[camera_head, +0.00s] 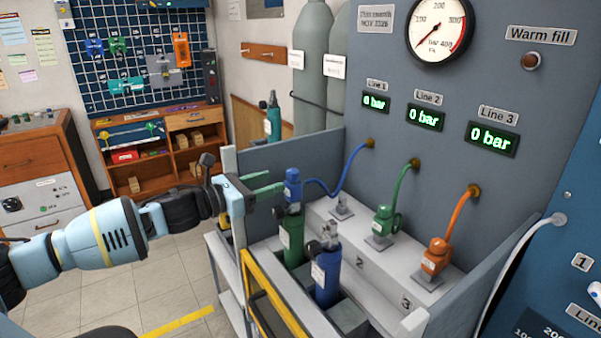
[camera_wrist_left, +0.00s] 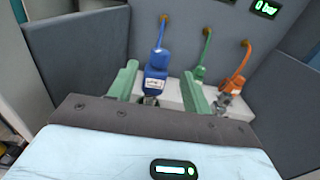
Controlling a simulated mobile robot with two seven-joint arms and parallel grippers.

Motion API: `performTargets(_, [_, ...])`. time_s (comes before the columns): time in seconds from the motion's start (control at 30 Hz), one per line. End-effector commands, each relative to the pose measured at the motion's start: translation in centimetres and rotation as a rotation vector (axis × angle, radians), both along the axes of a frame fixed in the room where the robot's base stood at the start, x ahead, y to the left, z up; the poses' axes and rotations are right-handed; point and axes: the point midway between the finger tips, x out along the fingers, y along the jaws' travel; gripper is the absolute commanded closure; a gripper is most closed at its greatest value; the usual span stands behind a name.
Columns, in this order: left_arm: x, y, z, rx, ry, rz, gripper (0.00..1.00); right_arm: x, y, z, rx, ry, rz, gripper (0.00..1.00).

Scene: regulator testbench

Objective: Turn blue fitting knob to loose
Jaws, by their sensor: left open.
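The blue fitting (camera_head: 293,186) sits over the top of a green cylinder (camera_head: 293,238), and a blue hose (camera_head: 348,178) runs from it to the grey wall panel. My left gripper (camera_head: 281,181) is open just left of the fitting, its green fingers pointing at it. In the left wrist view the blue fitting (camera_wrist_left: 156,75) shows upright between the two spread fingers, with a visible gap on each side. Its lower part is partly hidden by the gripper body. My right gripper is not in view.
A blue cylinder (camera_head: 327,278) stands close in front of the green one. The green fitting (camera_head: 383,222) and orange fitting (camera_head: 435,257) rest on the white ledge (camera_head: 355,247). A yellow-edged frame (camera_head: 265,300) and grey side panels border the bench. Line displays read 0 bar.

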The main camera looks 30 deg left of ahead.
Motion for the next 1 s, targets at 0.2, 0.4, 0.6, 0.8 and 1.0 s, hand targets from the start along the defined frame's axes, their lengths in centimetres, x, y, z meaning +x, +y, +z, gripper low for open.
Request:
performTargets(0.2, [0.4, -0.1, 0.1, -0.002, -0.002, 0.002, 0.51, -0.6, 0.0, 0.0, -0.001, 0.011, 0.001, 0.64])
performTargets(0.4, [1.5, -0.5, 0.2, -0.004, -0.004, 0.003, 0.51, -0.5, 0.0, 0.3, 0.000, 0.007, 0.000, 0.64])
performTargets(0.6, [2.9, -1.0, 0.3, -0.004, -0.004, 0.002, 0.51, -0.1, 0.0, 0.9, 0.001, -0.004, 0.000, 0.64])
performTargets(0.8, [4.6, -1.7, 0.4, -0.002, -0.006, 0.002, 0.51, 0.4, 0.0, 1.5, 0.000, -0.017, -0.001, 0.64])
performTargets(1.0, [6.3, -2.4, 0.3, -0.004, -0.004, 0.001, 0.51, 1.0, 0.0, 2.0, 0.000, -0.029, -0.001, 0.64])
